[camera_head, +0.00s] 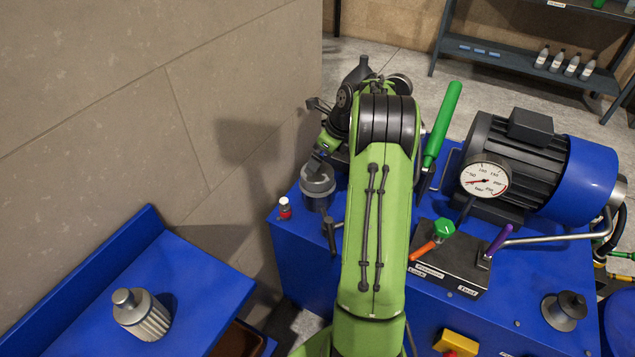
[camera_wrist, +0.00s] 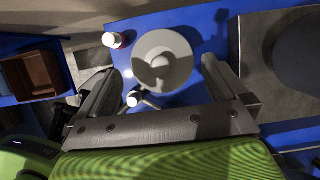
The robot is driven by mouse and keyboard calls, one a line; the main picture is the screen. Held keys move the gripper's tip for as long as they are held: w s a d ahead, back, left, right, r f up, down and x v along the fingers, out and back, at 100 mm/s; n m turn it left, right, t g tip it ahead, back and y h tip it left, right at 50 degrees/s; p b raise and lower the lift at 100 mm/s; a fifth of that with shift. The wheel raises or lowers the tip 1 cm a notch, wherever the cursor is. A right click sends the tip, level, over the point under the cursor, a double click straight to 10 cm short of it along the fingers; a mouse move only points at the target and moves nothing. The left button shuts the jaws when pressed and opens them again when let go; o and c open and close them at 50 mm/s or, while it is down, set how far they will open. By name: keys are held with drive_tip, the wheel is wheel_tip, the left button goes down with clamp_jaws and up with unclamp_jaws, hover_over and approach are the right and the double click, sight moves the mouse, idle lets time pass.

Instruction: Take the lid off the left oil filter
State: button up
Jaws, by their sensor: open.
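The left oil filter (camera_head: 318,199) is a grey cylinder standing upright near the left edge of the blue machine top. Its round grey lid (camera_head: 317,176) is on it, with a raised knob in the middle. In the wrist view the lid (camera_wrist: 178,78) shows from above, between the fingers. My gripper (camera_wrist: 158,70) is open above the lid, one finger on each side, not closed on it. I cannot tell whether a finger touches it. In the head view my green arm partly hides the gripper.
A red-and-white cap (camera_head: 284,208) stands left of the filter. A small valve handle (camera_head: 329,232) is in front. A pressure gauge (camera_head: 485,181), motor (camera_head: 510,150) and lever block (camera_head: 445,262) stand to the right. A ribbed grey cylinder (camera_head: 142,317) is on the blue side table (camera_head: 205,275).

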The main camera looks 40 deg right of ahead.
drive_tip(key=b+x, duration=0.3)
drive_tip(key=x, duration=0.1)
drive_tip(key=shift+s, duration=0.1)
drive_tip(key=shift+r, duration=0.1)
drive_tip(key=c, duration=0.7)
wheel_tip(320, 180, up, 10)
drive_tip(key=p, duration=1.2)
